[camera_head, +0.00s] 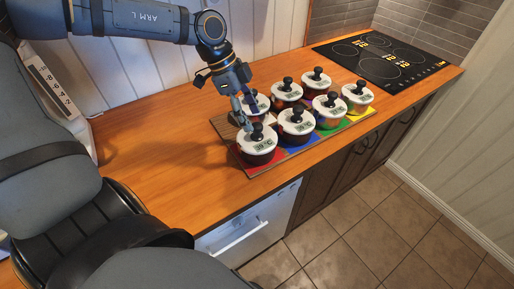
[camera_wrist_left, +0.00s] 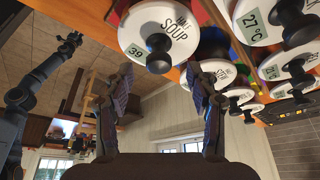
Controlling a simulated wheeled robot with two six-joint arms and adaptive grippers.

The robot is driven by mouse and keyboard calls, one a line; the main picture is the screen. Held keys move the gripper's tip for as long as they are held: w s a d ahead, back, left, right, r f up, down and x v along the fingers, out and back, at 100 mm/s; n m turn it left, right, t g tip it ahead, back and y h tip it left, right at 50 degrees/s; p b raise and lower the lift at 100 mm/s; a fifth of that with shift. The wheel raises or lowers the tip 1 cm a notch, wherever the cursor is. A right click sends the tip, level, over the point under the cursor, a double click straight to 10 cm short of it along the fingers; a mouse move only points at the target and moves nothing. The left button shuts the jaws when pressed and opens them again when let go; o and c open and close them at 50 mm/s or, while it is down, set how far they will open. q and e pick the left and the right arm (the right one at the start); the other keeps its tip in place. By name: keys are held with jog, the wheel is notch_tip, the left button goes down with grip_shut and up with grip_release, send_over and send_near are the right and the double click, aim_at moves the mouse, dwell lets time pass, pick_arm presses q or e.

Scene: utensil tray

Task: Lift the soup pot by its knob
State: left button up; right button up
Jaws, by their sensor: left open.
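The soup pot (camera_head: 258,155) stands on the red patch at the near left end of a board, with a white lid, a black knob and a 39 °C display. In the left wrist view its lid (camera_wrist_left: 177,28) reads "SOUP" with 39, and its black knob (camera_wrist_left: 158,55) faces the fingers. My left gripper (camera_head: 244,112) is open and empty, just above and behind this pot, apart from the knob. In the left wrist view its fingers (camera_wrist_left: 160,80) stand wide apart. My right gripper (camera_wrist_left: 70,42) appears small at the left of the left wrist view, its jaws unclear.
Several similar lidded pots crowd the board (camera_head: 228,128), close to the soup pot; one (camera_head: 296,126) stands on blue beside it. A black cooktop (camera_head: 380,60) is at the far end. The wooden counter (camera_head: 160,150) is clear to the left.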

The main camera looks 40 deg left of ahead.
aim_at(256, 125)
pick_arm(q)
jog(key=x, duration=0.5)
jog(key=shift+d, duration=0.15)
jog(key=shift+c, duration=0.6)
grip_shut()
